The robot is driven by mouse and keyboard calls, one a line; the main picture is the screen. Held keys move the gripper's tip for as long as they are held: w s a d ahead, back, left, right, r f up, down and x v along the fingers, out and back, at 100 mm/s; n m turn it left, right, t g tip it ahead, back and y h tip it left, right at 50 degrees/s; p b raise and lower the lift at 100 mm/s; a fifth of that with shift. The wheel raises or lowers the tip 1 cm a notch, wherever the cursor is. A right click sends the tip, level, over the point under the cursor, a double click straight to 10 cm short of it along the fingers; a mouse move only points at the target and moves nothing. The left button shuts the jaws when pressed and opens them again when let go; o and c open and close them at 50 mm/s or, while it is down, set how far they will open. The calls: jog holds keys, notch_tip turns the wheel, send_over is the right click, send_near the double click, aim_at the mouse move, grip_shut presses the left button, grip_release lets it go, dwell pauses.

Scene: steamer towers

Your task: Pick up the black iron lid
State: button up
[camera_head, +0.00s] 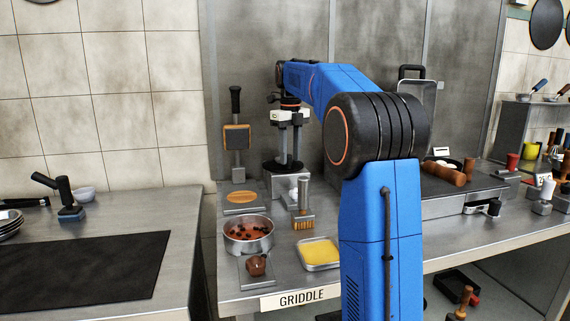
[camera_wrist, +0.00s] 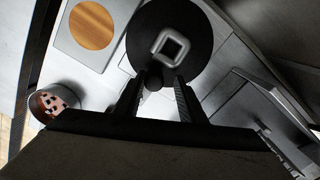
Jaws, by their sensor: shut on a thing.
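The black iron lid (camera_head: 272,166) is a dark disc at the metal stand (camera_head: 276,186) near the back wall. I cannot tell whether it touches the stand. In the wrist view the lid (camera_wrist: 195,25) lies just beyond my fingertips, with a grey square ring on its top. My gripper (camera_head: 289,160) points down over the lid in the head view.
Left of the lid is a tray with a round tan piece (camera_head: 241,196). In front are a brush (camera_head: 303,218), a pot of red food (camera_head: 248,235) and a yellow-filled tray (camera_head: 320,252). A tool with a square head (camera_head: 236,138) stands behind. A griddle is at right.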

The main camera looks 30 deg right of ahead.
jog(key=shift+w+a+f+g, duration=0.1)
jog(key=shift+w+a+g, duration=0.2)
jog(key=shift+a, duration=0.1)
dwell(0.5)
grip_shut()
jog(key=shift+s+d+r, duration=0.1)
jog(key=shift+r, duration=1.3)
jog(key=shift+d+r, duration=0.1)
jog(key=shift+r, duration=1.3)
